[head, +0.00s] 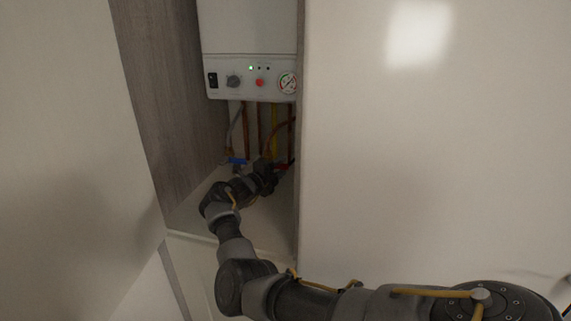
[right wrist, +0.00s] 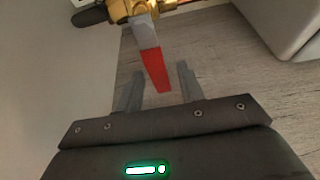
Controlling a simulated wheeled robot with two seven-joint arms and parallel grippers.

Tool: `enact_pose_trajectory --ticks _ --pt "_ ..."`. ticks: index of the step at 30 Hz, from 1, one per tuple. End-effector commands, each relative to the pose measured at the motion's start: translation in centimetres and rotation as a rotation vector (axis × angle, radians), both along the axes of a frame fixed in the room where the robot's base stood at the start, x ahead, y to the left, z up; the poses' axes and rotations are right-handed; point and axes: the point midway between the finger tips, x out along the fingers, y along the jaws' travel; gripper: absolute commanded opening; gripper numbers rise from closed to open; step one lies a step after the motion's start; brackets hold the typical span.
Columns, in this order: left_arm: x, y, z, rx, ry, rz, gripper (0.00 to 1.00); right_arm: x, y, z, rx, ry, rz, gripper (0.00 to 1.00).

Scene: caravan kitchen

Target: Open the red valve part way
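The red valve's handle (right wrist: 153,70) is a flat lever with a red sleeve on a grey stem, attached to a brass body at the top of the right wrist view. In the head view the red handle (head: 283,167) shows small below the boiler, beside my right gripper (head: 266,172). In the right wrist view my right gripper (right wrist: 162,72) is open, with the red end of the lever between its two fingers. There is a gap on each side; I cannot tell whether either finger touches it. My left gripper is not in view.
A white boiler (head: 250,50) with knobs and a gauge hangs above, with several pipes (head: 274,125) below it. A blue valve handle (head: 238,161) is left of my right gripper. A wood-grain wall (head: 165,100) and a white panel (head: 430,150) flank the narrow niche.

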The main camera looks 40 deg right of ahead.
Motion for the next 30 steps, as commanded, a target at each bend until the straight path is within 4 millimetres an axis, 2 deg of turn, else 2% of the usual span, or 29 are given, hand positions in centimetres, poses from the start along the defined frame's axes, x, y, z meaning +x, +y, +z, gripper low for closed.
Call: enact_pose_trajectory --ticks 6,17,26,30 --pt "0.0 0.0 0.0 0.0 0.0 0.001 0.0 0.3 -2.2 0.0 0.0 0.0 0.002 0.38" --pt "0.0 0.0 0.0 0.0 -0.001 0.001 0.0 0.5 -2.6 0.0 0.0 -0.001 0.004 0.38" --pt "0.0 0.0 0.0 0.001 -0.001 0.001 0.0 0.4 -2.6 0.0 0.0 -0.001 0.004 0.0" --pt "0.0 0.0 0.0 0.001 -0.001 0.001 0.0 0.4 -2.6 0.0 0.0 0.0 0.003 0.0"
